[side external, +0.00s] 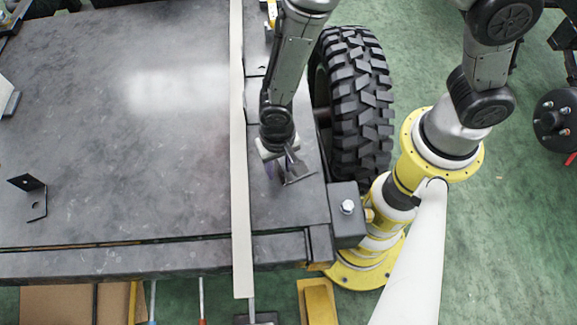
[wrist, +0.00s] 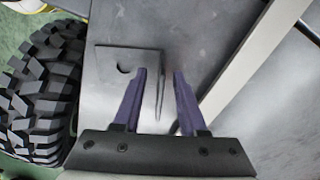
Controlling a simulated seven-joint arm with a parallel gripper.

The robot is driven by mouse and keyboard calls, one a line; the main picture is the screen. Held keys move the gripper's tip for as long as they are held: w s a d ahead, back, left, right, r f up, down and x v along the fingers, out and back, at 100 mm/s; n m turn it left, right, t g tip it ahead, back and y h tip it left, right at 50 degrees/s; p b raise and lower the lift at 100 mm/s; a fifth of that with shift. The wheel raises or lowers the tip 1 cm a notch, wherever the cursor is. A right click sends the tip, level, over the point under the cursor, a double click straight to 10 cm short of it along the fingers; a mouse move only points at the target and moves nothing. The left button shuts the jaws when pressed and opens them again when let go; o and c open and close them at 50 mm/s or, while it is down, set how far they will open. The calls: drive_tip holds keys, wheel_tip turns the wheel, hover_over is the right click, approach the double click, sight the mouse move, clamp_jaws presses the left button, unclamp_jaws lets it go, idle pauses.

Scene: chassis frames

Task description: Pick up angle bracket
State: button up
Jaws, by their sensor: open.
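A grey angle bracket (wrist: 112,62) lies on the dark metal surface, its flat plate with a round hole to the left and its upright flange on the right. In the side view this bracket (side external: 298,177) shows just below and right of my gripper (side external: 279,167). In the wrist view my gripper (wrist: 160,72) is open, with one purple finger on each side of the upright flange. I cannot tell whether either finger touches it. A second, dark angle bracket (side external: 37,207) lies at the far left of the side view.
A long pale strip (side external: 240,150) runs along the surface to the left of my gripper. A large black tyre (side external: 358,100) stands close on the right. A dark block with a bolt (side external: 348,225) sits at the corner. The surface at left is mostly clear.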

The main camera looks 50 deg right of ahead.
drive_tip(key=shift+f, duration=0.35)
clamp_jaws()
drive_tip(key=shift+r, duration=0.2)
